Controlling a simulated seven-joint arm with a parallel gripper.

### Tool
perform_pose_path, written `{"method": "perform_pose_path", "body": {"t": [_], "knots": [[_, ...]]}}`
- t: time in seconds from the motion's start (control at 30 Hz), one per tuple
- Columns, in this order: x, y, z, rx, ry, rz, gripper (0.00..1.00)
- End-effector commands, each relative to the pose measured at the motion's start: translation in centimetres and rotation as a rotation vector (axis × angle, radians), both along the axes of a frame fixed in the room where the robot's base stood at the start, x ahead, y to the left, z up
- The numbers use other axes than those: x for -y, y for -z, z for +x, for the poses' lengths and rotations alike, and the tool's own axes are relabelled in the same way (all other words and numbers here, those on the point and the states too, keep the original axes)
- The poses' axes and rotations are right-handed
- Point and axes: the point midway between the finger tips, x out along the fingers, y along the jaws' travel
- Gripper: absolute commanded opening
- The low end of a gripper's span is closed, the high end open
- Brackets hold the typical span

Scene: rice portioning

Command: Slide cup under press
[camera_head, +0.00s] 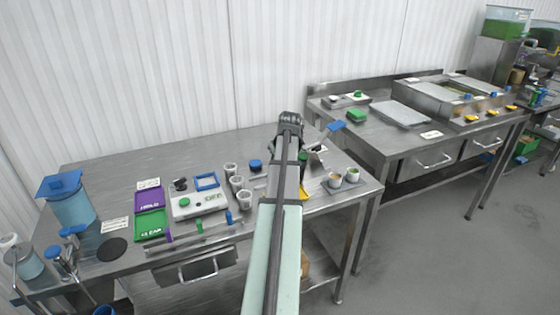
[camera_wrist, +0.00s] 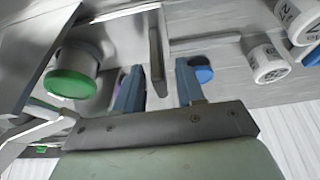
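My gripper (camera_wrist: 158,68) is open in the wrist view, its two blue-grey fingers apart with no cup between them. In the head view my arm hides it. A light cup with a green top (camera_wrist: 72,80) is left of the fingers in the wrist view, apart from them. In the head view, a green-topped cup (camera_head: 352,175) and a cup with an orange-brown top (camera_head: 335,182) stand at the near table's right end. A metal device with a blue lever (camera_head: 336,126), perhaps the press, is just right of my arm, partly hidden.
White labelled cups (camera_head: 245,200) stand left of my arm; one also shows in the wrist view (camera_wrist: 267,62). A round blue object (camera_head: 255,164) lies near them. A white scale (camera_head: 198,203), green tray (camera_head: 150,225) and blue-lidded container (camera_head: 70,200) are farther left. The table's back is clear.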

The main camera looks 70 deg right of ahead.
Motion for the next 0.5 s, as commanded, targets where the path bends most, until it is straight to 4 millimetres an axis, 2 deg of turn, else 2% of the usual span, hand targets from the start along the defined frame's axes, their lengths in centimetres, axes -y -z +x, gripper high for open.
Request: {"method": "perform_pose_path", "body": {"t": [0.17, 0.5], "knots": [[0.00, 0.00, 0.00, 0.000, 0.000, 0.000, 0.38], [0.00, -0.02, -0.01, 0.000, 0.000, 0.000, 0.07]]}}
